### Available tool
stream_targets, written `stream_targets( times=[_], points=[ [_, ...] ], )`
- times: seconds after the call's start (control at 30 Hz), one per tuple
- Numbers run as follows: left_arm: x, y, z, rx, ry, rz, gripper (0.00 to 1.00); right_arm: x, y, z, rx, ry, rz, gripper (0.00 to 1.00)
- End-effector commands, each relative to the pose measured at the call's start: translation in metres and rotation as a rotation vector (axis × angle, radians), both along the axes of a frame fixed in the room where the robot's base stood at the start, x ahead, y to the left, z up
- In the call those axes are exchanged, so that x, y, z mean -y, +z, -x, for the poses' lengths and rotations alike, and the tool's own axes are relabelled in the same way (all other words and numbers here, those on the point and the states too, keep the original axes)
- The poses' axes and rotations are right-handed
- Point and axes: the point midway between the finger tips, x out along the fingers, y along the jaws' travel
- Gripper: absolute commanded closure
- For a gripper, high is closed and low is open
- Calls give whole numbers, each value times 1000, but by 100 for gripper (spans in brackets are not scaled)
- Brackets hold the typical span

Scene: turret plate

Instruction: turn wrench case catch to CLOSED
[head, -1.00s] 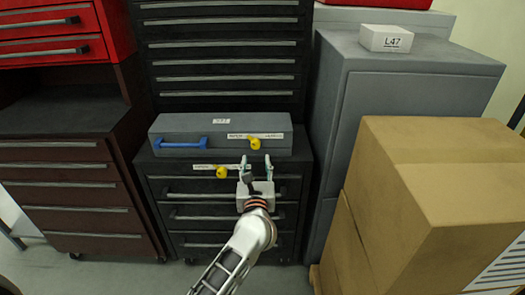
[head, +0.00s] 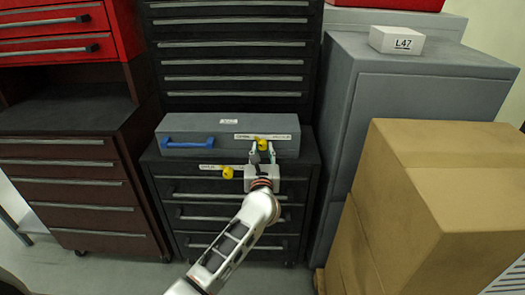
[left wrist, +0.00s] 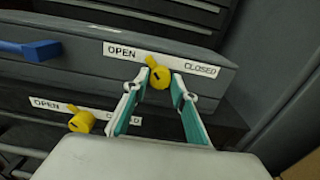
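The grey wrench case (head: 200,125) lies on the black drawer cabinet. Its front has a yellow catch (head: 262,145) below a white OPEN/CLOSED label. In the left wrist view the catch (left wrist: 159,77) has its pointed end up and left, toward OPEN (left wrist: 121,52); CLOSED (left wrist: 200,68) is at the right. My left gripper (head: 262,151) is open in front of the case. In the left wrist view its fingers (left wrist: 160,80) appear on either side of the catch, with small gaps; I cannot tell whether they touch it. My right gripper is not in view.
A second yellow knob (left wrist: 81,121) with its own OPEN/CLOSED label sits on the cabinet (head: 185,180) below, left of my gripper. A blue handle (head: 188,142) is on the case's left front. Cardboard boxes (head: 400,200) and a grey cabinet (head: 350,100) stand at the right.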

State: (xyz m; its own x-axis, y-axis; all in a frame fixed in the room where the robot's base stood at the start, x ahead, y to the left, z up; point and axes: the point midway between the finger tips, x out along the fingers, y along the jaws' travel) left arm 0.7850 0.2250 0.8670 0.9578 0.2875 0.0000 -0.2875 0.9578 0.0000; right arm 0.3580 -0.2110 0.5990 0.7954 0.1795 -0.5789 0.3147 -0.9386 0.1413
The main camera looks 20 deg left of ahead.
Motion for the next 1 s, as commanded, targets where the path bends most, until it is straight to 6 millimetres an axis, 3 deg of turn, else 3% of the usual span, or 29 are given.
stream_targets(
  times=[0.03,0.07,0.47,0.77,1.0],
  points=[
    [0,0,0,0,0,0,91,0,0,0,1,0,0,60],
    [0,0,0,0,0,0,99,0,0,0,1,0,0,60],
    [0,2,0,-11,0,-40,99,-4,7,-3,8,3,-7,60],
    [1,4,0,-65,-1,-226,99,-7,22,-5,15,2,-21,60],
    [0,4,0,-127,-1,-442,99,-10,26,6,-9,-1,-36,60]
  ],
)
